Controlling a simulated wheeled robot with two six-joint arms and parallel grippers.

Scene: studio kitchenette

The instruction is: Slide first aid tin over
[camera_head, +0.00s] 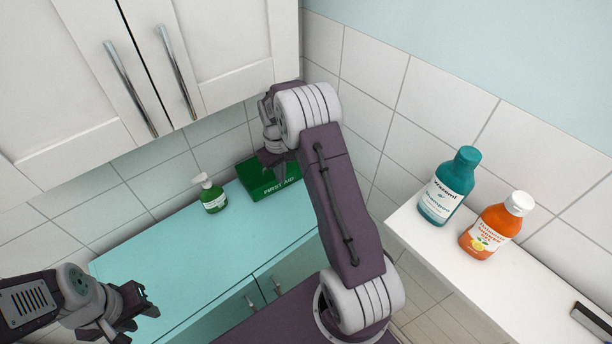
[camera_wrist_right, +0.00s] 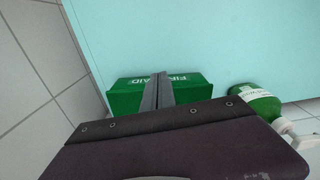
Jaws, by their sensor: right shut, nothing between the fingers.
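The green first aid tin (camera_head: 268,184) stands at the back right end of the teal counter, near the tiled wall. Its white lettering faces the front. In the right wrist view the tin (camera_wrist_right: 125,97) lies just beyond my right gripper (camera_wrist_right: 161,76), whose fingers are together with nothing between them. In the head view my right gripper (camera_head: 274,160) is above and at the tin, partly covering its top. I cannot tell whether it touches the tin. My left gripper (camera_head: 135,304) is over the front left of the counter, away from the tin, with its fingers apart and empty.
A green pump bottle (camera_head: 213,196) stands left of the tin. The teal counter (camera_head: 180,258) is clear in front and to the left. White cabinets (camera_head: 225,45) hang above. A white shelf (camera_head: 480,280) at right holds a teal shampoo bottle (camera_head: 447,190) and an orange bottle (camera_head: 492,228).

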